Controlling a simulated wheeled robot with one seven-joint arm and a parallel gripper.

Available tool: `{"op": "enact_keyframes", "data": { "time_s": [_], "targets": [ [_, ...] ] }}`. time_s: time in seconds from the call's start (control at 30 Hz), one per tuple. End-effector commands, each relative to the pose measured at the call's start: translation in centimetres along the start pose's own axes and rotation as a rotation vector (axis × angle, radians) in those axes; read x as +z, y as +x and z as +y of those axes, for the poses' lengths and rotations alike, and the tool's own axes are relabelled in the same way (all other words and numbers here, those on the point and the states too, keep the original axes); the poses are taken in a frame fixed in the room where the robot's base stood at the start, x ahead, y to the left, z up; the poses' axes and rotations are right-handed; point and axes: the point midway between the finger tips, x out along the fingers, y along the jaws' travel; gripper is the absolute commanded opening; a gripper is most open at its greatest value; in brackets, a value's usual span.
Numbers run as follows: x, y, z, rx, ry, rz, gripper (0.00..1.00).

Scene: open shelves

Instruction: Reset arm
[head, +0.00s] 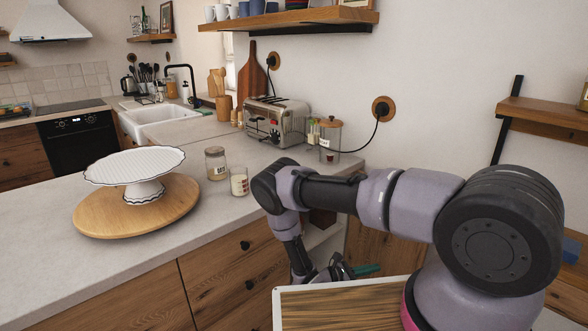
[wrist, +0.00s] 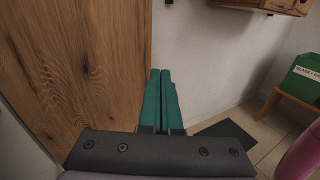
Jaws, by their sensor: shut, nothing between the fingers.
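My gripper (wrist: 159,100) shows in the wrist view with its two green fingers side by side and shut, with nothing between them. It points along a wooden panel and a white wall. In the head view my gripper (head: 368,269) hangs low at the end of my bent arm, beside the wooden drawers and below the counter top. One green fingertip sticks out to the right there; the rest is partly hidden by my own arm parts.
The counter (head: 50,252) holds a white cake stand (head: 135,168) on a round wooden board (head: 95,220), jars (head: 239,181) and a toaster (head: 277,120). A wooden shelf (head: 550,127) is at right. In the wrist view, a green box (wrist: 301,80) stands on a small wooden stand (wrist: 292,108).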

Motion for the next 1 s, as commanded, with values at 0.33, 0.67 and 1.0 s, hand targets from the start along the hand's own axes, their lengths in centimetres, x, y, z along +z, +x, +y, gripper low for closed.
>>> {"op": "enact_keyframes", "data": {
  "time_s": [0.33,0.67,1.0],
  "targets": [
    [12.1,-3.3,4.3,-0.341,0.312,0.224,0.0],
    [24.9,-5.4,5.5,-0.661,0.632,0.464,0.0],
    [38.0,-7.0,3.8,-0.947,0.969,0.719,0.0]
  ]
}}
